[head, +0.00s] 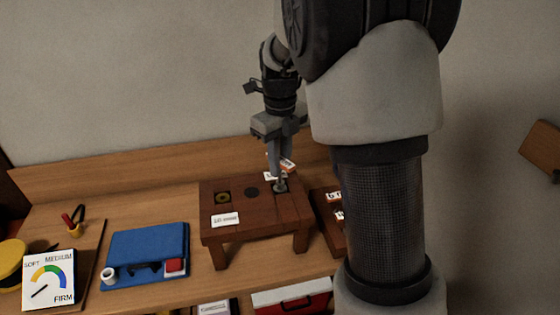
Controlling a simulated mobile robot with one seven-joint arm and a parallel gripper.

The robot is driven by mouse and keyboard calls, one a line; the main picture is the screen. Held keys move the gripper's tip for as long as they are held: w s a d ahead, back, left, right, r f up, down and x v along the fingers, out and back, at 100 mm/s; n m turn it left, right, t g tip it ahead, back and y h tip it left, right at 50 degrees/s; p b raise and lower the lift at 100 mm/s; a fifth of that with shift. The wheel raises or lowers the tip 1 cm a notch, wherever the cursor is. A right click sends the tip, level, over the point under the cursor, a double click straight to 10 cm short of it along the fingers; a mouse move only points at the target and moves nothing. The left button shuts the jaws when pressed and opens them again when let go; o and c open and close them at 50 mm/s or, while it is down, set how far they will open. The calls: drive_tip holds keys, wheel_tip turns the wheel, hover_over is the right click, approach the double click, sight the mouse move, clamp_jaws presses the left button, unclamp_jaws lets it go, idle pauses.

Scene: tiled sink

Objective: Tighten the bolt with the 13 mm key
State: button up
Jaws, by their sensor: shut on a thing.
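My gripper (279,172) points down over the right part of a small wooden stand (246,205). It is shut on a small grey metal piece (281,187), apparently the key, whose lower end is at the stand's top. The bolt cannot be told apart from this piece, and its size marking cannot be read. The stand's top also has a brass-ringed hole (222,197), a dark round spot (252,191) and a white label (225,219) with small unreadable print.
A wooden holder with white labels (334,196) stands right of the stand, partly hidden by my arm. A red box (291,299) sits at the front.

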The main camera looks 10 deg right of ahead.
drive_tip(key=m+p, duration=0.2)
drive_tip(key=m, duration=0.1)
drive_tip(key=shift+r, duration=0.2)
drive_tip(key=shift+m+p, duration=0.9)
drive_tip(key=shift+m, duration=0.7)
drive_tip(key=shift+f, duration=0.1)
drive_tip(key=o, duration=1.1)
drive_tip(key=shift+c, duration=0.2)
